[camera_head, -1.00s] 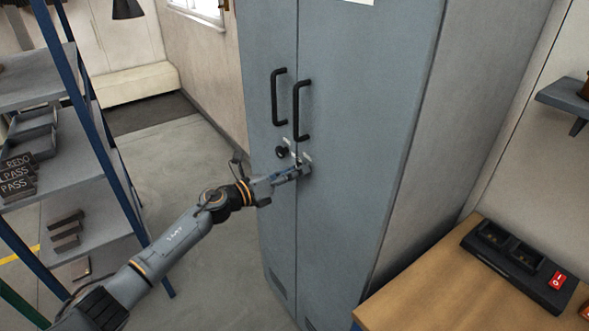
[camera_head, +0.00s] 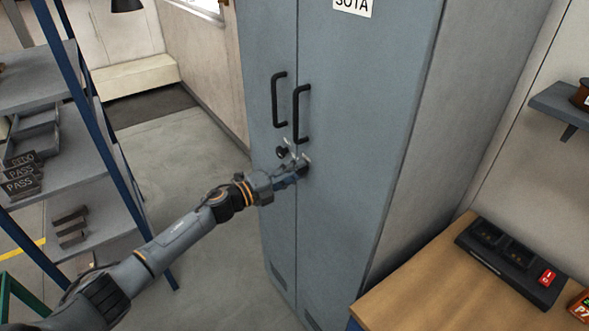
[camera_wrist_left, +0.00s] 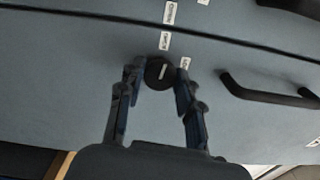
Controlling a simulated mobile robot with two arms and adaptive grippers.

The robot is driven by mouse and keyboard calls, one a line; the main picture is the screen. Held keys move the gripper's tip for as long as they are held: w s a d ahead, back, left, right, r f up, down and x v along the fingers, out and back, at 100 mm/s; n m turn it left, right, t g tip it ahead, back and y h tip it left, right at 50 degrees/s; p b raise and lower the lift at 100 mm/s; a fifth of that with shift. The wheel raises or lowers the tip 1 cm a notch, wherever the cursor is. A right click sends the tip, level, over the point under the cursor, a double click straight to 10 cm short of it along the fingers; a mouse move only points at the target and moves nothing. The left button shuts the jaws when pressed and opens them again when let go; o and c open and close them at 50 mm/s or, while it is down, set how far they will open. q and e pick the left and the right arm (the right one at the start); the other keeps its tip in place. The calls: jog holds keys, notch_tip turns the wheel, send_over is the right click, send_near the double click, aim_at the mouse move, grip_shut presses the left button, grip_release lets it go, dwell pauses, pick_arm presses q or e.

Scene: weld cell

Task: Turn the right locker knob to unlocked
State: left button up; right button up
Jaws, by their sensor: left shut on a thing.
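The grey two-door locker (camera_head: 345,150) stands upright in the head view, both doors shut. My left gripper (camera_head: 300,168) is at the right door, just below the right handle (camera_head: 301,112), and mostly hides the right knob there. In the left wrist view the right knob (camera_wrist_left: 154,78) is a round dark disc with a pale line on its face. The left gripper (camera_wrist_left: 159,76) is shut on it, one finger on each side. Small white labels (camera_wrist_left: 165,41) sit near the knob, their words too small to read. The dark left knob (camera_head: 282,152) is beside the gripper. My right gripper is not seen.
A wooden bench (camera_head: 440,285) with a black charger box (camera_head: 505,262) is at the lower right. A blue-framed shelf rack (camera_head: 85,190) with dark plates stands at the left. The floor (camera_head: 185,150) between rack and locker is clear apart from my arm.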

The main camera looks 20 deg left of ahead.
pick_arm(q)
jog(key=shift+n, duration=0.7)
jog(key=o, duration=1.2)
jog(key=shift+c, duration=0.2)
jog(key=shift+s+a+f, duration=0.1)
jog(key=shift+s+a, duration=0.3)
jog(key=v, duration=1.1)
